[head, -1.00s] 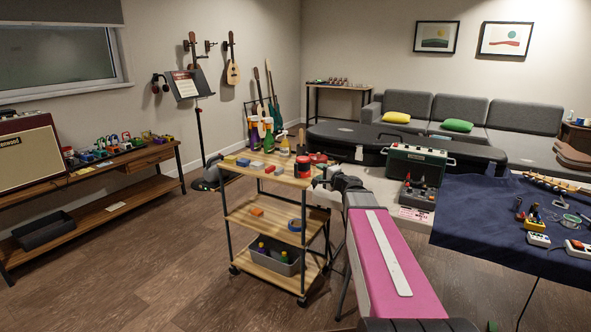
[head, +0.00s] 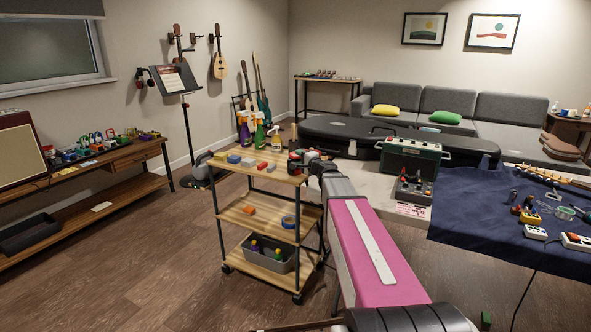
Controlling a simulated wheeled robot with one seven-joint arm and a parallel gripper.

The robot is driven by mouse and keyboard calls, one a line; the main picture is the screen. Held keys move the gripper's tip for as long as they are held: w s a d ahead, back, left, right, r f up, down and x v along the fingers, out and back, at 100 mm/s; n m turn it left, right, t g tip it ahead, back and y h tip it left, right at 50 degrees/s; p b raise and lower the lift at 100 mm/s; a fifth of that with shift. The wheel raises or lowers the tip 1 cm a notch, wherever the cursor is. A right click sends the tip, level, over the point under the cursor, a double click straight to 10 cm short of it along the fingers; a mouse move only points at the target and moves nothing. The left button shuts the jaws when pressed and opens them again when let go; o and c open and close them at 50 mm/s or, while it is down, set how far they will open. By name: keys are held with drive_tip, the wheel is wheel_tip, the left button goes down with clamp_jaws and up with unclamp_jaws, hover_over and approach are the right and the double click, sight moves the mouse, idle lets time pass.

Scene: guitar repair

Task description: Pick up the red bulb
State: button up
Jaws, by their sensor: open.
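My arm reaches from the lower right toward the wooden cart (head: 255,172). My gripper (head: 300,160) is at the right end of the cart's top shelf, small and partly hidden by my own wrist. It is open, with nothing clearly held between the fingers. A small patch of red (head: 293,157) shows right beside the gripper, where a red, dark-topped, jar-like thing stood in the earlier view. Its shape is mostly covered, and I cannot tell whether it is the red bulb or whether the fingers touch it. No other bulb is clear.
Spray bottles (head: 259,131) stand at the back of the cart top, with small blocks (head: 247,162) in front. A blue tape roll (head: 288,221) and a grey bin (head: 268,259) are on lower shelves. A green amplifier (head: 411,160) and a navy-covered table (head: 480,213) stand to the right.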

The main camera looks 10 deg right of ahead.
drive_tip(key=x, duration=0.3)
drive_tip(key=shift+w, duration=0.4)
drive_tip(key=shift+c, duration=0.2)
clamp_jaws()
